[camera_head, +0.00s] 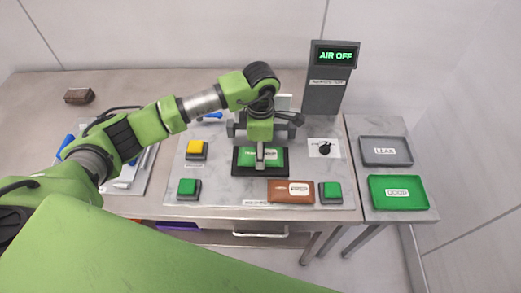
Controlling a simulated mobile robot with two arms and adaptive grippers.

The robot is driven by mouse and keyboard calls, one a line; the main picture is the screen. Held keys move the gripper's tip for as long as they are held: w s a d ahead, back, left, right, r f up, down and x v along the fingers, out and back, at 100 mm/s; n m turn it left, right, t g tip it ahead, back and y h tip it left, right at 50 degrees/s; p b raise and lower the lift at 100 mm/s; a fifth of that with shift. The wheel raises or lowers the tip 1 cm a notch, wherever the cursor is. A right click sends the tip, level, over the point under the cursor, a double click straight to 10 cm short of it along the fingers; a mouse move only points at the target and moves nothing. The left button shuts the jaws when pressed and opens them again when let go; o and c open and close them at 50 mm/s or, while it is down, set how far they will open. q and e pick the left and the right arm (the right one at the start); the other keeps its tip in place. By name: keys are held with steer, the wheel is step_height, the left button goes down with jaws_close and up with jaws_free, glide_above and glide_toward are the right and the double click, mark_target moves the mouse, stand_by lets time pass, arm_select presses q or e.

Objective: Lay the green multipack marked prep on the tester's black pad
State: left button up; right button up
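A green pack (273,156) with a label partly covered by my gripper lies on or just above the tester's black pad (244,173). I cannot read the marking in full, nor tell whether the pack rests on the pad. My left gripper (261,159) points down over the middle of the pack, its grey fingers at or on it. The fingers are seen nearly edge-on, so their opening is hidden. My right gripper is not in view.
A brown labelled pack (279,191) lies in front of the pad, beside a green button (331,190). Another green button (188,187) and a yellow one (196,149) stand left. A dial (325,149), display reading AIR OFF (336,56), grey tray (386,151) and green tray (397,205) are right.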

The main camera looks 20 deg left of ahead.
arm_select(q)
steer(key=o, duration=1.1)
steer(key=shift+f, duration=0.1)
steer(key=shift+o, duration=0.5)
step_height(320, 180, up, 12)
steer(key=b, duration=0.2)
steer(key=shift+r, duration=0.2)
steer(key=shift+f, duration=0.1)
